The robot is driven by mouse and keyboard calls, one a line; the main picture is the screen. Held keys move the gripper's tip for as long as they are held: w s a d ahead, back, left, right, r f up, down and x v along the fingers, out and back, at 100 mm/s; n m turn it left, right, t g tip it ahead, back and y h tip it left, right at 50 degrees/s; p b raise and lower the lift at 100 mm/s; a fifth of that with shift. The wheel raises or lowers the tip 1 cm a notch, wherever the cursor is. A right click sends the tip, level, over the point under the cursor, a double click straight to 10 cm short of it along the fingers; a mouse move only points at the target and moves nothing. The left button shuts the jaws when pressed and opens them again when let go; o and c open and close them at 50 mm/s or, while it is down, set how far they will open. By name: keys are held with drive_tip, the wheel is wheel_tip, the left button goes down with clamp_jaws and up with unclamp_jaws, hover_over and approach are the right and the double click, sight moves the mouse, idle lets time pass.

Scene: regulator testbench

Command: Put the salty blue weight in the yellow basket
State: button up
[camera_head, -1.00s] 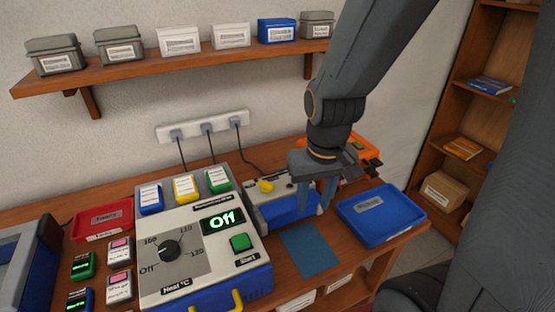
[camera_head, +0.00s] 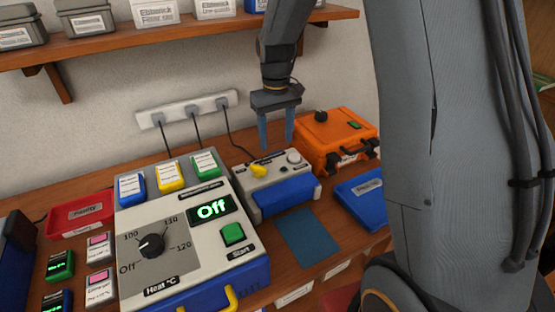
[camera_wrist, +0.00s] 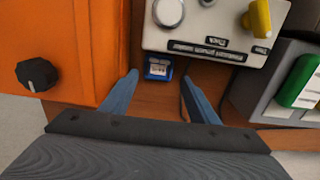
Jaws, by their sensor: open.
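A small blue block with a pale label (camera_wrist: 158,68) lies on the table in the wrist view, between an orange case and a grey control box. Its label is too small to read, and it is hidden in the head view. My gripper (camera_head: 276,146) is open and empty, pointing down behind the control box. In the wrist view its fingertips (camera_wrist: 159,77) stand apart, with the blue block showing between them. Another blue labelled block (camera_head: 131,188) stands beside a yellow and a green one at the heater's back. I see no yellow basket.
The orange case (camera_head: 336,138) and grey-and-blue control box (camera_head: 272,182) flank the block closely. The heater unit (camera_head: 185,240) reads Off. A red tray (camera_head: 77,215) is left and a blue tray (camera_head: 366,200) right. A shelf (camera_head: 110,45) runs above; cords hang behind.

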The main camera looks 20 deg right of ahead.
drive_tip(key=shift+w+d+f+p, duration=0.1)
drive_tip(key=shift+f+p, duration=0.35)
drive_tip(key=shift+f, duration=1.1)
drive_tip(key=shift+w+d+f+p, duration=0.1)
drive_tip(key=shift+f+p, duration=0.35)
drive_tip(key=shift+f, duration=1.05)
drive_tip(key=shift+c, duration=0.2)
drive_tip(key=c, duration=1.3)
drive_tip(key=shift+r, duration=0.15)
drive_tip(key=shift+c, duration=0.2)
